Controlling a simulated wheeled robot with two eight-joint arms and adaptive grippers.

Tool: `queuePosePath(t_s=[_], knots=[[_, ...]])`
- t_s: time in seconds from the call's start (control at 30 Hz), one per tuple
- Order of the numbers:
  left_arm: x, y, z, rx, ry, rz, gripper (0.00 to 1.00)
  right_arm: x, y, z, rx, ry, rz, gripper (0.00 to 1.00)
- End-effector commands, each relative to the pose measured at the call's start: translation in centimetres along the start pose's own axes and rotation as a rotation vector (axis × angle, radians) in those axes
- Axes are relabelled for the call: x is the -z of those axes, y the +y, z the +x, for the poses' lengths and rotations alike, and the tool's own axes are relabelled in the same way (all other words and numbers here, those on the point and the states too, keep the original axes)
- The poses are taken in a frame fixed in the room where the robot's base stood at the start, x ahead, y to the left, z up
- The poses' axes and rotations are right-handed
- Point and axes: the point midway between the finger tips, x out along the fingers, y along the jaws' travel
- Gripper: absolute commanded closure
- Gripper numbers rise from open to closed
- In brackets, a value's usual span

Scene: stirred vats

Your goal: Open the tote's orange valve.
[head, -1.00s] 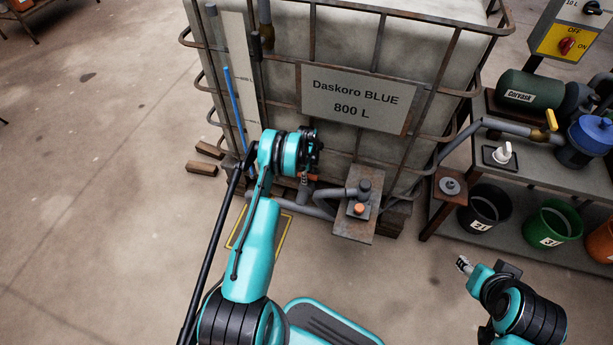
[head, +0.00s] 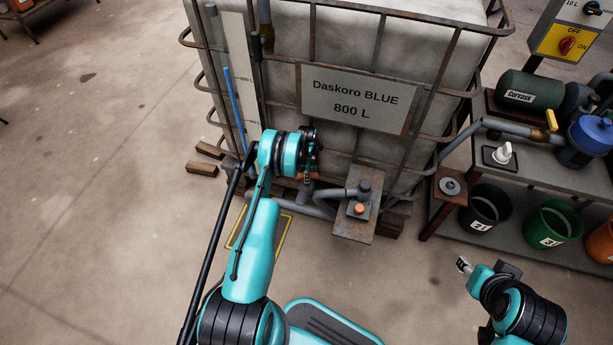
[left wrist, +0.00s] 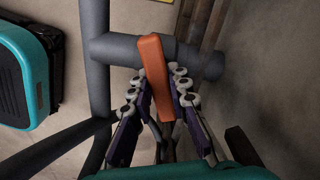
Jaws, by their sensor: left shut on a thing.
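The tote (head: 270,90) is a large pale tank in a rusty cage, with a sign reading "Daskoro BLUE 800 L". Its orange valve handle (left wrist: 155,75) is a flat bar lying across a grey pipe (left wrist: 115,48) in the left wrist view. My left gripper (left wrist: 163,76) has a finger on each side of the handle and is shut on it. In the head view the gripper and wrist mostly hide the valve at the tote's lower front. My right gripper (head: 464,265) is away from the tote at lower right; its jaws are too small to judge.
A pump box with an orange button (head: 359,209) stands right of the valve. A bench (head: 480,160) with a blue container (head: 588,138) and several buckets is at right. A blue rod (head: 234,108) stands at the tote's left.

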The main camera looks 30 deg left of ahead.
Motion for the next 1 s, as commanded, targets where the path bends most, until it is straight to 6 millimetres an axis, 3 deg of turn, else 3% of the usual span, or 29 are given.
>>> queuePosePath(t_s=[1.0], knots=[[0.0, -0.02, 0.0, 0.0, 0.0, -0.941, 1.0, 0.0, 0.0, 0.0, 0.0, 0.0, 0.0, 0.58]])
